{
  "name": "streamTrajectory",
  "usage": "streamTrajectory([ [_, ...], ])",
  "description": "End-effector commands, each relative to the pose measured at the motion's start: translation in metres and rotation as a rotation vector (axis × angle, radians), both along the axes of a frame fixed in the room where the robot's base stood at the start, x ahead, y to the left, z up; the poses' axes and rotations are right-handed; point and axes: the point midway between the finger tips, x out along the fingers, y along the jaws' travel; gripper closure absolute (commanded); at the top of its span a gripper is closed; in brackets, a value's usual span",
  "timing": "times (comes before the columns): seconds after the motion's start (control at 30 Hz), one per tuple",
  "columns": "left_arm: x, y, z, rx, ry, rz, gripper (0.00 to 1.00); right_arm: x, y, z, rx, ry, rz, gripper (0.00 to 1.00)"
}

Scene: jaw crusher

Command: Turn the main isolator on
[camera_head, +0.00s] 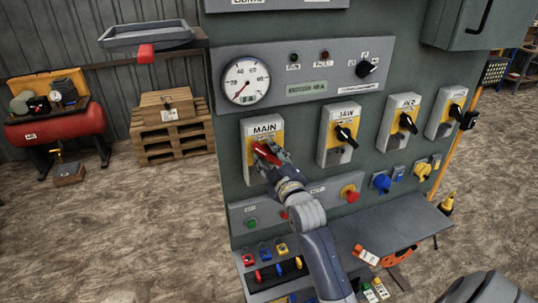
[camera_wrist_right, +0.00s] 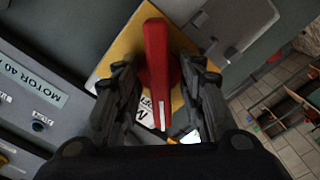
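The main isolator (camera_head: 263,130) is a light grey box with a yellow plate marked MAIN, at the left of the switch row on the green cabinet. Its red handle (camera_wrist_right: 156,62) stands out from the yellow plate. My right gripper (camera_head: 273,160) is at this handle and partly covers it in the head view. In the right wrist view the handle lies between the two dark fingers, with a gap visible on each side, so the gripper looks open around it. The handle's exact angle is hard to tell in the head view. My left gripper is not in view.
To the right are the JAW switch (camera_head: 339,134) and other switches with black handles. A round gauge (camera_head: 246,81) sits above MAIN.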

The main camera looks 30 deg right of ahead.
Motion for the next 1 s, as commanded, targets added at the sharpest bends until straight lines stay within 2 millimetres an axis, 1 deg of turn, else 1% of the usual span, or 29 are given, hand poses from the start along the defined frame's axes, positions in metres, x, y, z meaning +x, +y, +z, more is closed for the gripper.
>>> streamTrajectory([
  [0.13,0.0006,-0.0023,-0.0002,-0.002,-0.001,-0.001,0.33,-0.0001,0.0000,-0.0001,0.000,0.000,0.000,0.63],
  [0.17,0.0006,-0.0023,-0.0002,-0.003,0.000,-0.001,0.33,-0.0002,0.0000,-0.0001,0.000,0.000,0.000,0.68],
  [0.2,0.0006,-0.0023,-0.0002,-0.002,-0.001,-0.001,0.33,-0.0002,0.0000,-0.0001,0.000,0.000,0.000,0.77],
  [0.27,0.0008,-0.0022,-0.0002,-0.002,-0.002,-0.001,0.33,-0.0003,0.0000,-0.0001,0.000,0.000,0.000,0.91],
  [0.3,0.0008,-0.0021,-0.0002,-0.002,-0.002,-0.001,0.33,-0.0003,0.0000,-0.0001,0.000,0.000,0.000,1.00],
  [0.67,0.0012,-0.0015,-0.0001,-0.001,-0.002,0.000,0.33,-0.0004,0.0001,0.0000,0.019,-0.005,0.000,1.00],
  [0.87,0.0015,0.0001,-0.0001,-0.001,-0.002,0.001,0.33,-0.0002,0.0001,0.0001,0.099,-0.024,0.000,1.00],
  [1.0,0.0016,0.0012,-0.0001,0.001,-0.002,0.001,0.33,-0.0002,-0.0002,0.0001,0.198,-0.047,-0.001,1.00],
])
